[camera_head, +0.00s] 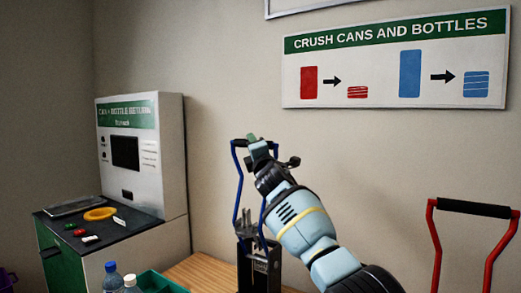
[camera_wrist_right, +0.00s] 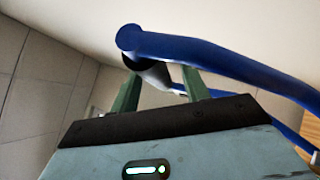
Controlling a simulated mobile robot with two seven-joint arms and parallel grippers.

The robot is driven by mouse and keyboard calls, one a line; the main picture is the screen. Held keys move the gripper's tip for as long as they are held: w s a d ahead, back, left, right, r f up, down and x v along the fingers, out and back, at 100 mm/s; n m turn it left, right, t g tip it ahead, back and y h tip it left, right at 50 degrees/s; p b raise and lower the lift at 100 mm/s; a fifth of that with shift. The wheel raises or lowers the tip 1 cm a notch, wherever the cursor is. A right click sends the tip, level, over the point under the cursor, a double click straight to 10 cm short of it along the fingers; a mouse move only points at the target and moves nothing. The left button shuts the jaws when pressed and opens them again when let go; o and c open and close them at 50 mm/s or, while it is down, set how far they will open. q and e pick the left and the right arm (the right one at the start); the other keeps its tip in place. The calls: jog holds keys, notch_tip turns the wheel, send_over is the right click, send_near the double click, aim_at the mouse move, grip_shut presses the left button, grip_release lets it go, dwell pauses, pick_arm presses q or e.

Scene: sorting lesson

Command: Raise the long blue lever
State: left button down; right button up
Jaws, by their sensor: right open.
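The long blue lever (camera_head: 237,178) stands upright on a black crusher (camera_head: 245,267) at the middle of the head view, with a dark grip across its top. My right gripper (camera_head: 253,141) is up at that grip, and my right arm hides part of the lever. In the right wrist view, the blue lever (camera_wrist_right: 225,60) crosses above my right gripper (camera_wrist_right: 160,84). Its green fingers are apart, with the dark grip (camera_wrist_right: 148,72) at their tips. I cannot tell if they touch it. My left gripper is not in view.
A red-framed lever (camera_head: 436,240) with a black grip stands at the right. A can and bottle return machine (camera_head: 168,150) is at the left, its dark shelf holding a yellow ring (camera_head: 100,214). Bottles (camera_head: 112,277) stand at the lower left beside a green crate (camera_head: 160,283). The wall is behind.

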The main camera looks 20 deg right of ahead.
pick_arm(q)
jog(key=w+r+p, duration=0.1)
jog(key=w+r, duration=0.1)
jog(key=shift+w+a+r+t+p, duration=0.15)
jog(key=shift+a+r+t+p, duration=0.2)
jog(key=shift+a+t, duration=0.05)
pick_arm(e)
jog(key=v, duration=0.5)
jog(key=shift+s+a, duration=0.1)
jog(key=shift+a, duration=0.05)
